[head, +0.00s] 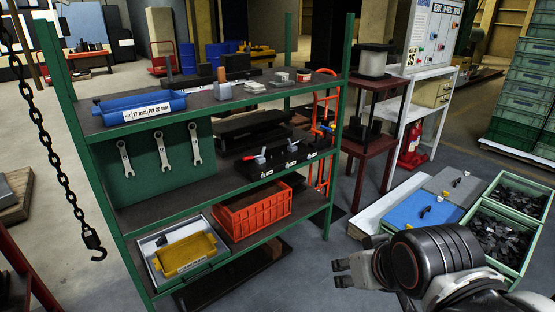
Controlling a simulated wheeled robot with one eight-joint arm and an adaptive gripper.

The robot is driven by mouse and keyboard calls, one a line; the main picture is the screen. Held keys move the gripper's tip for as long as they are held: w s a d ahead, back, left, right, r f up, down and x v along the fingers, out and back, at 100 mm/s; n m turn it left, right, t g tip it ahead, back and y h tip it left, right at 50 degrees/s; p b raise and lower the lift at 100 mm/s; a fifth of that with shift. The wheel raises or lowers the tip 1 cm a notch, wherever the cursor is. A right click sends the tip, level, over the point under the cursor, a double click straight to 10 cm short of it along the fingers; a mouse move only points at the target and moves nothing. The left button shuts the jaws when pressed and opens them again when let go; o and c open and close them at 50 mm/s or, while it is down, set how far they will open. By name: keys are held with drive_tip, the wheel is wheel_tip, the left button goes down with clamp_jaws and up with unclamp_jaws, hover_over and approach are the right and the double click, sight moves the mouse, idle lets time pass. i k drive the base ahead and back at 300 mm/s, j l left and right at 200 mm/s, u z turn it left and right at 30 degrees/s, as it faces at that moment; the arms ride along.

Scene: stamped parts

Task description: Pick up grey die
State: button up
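My gripper (341,273) is at the lower right of the head view, pointing left, in front of the shelf. Its two fingers are apart with nothing between them. I cannot tell for certain which thing is the grey die. A small grey block (222,91) stands on the green rack's top shelf, with a brownish upright piece at its top. A flat grey panel (440,181) lies low at the right, behind a blue panel (405,212), with a small dark piece on it. My gripper is apart from all of these.
The green rack (330,130) holds a blue tray (140,107), wrenches, an orange crate (250,216) and a yellow tray (185,254). Green bins (516,183) of dark parts stand at right. A chain hook (94,243) hangs at left. Floor between rack and panels is clear.

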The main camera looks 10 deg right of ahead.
sight(282, 79)
drive_tip(key=i+l+u, duration=0.1)
drive_tip(key=i, duration=0.3)
drive_tip(key=i+l, duration=0.3)
drive_tip(key=i, duration=0.15)
drive_tip(key=i+l+u, duration=0.15)
drive_tip(key=i, duration=0.25)
